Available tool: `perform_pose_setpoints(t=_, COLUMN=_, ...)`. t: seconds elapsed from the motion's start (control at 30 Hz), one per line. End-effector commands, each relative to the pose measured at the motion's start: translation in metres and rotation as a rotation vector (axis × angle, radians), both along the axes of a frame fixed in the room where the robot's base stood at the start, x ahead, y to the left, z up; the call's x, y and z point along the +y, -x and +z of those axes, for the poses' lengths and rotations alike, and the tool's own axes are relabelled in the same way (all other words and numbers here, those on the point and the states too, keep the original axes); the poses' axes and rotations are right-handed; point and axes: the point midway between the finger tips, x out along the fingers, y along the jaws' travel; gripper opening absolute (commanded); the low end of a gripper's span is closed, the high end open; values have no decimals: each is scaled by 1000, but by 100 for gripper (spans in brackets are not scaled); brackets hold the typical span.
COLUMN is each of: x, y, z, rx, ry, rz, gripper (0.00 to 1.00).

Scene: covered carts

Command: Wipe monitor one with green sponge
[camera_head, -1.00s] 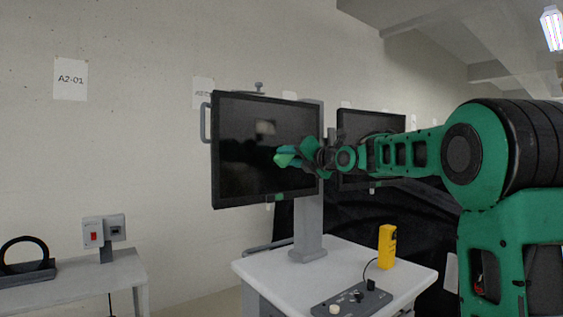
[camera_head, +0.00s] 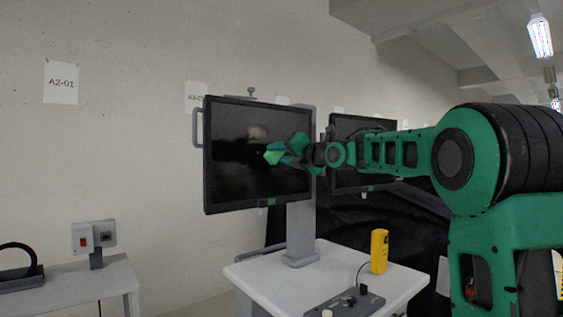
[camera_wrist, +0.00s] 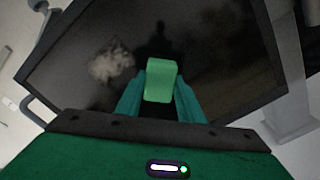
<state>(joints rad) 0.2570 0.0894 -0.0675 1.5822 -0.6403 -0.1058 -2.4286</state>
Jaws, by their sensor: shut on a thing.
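The nearer black monitor (camera_head: 228,135) stands upright on a grey post above a white cart. Its dark screen (camera_wrist: 205,45) fills much of the wrist view. A pale, cloudy smudge (camera_wrist: 110,64) shows on the screen, left of my gripper in the wrist view. My gripper (camera_head: 284,152) is in front of the right half of this screen. It is shut on the light green sponge (camera_wrist: 161,80), which also shows at the gripper's tip in the head view (camera_head: 273,157). I cannot tell whether the sponge touches the screen. No label marks which monitor is number one.
A second monitor (camera_head: 345,135) stands behind, partly hidden by my arm. The white cart top (camera_head: 285,278) holds a yellow device (camera_head: 379,251) and a grey control box (camera_head: 345,304). A side table (camera_head: 95,275) with a switch box (camera_head: 93,237) is at left.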

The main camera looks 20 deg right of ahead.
Motion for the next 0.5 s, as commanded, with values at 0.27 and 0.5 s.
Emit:
perform_pose_setpoints(t=0.27, x=19, y=6, z=-3, rx=6, ry=-1, rz=5, gripper=12)
perform_pose_setpoints(t=0.5, x=27, y=8, z=-4, rx=8, ry=-1, rz=4, gripper=12)
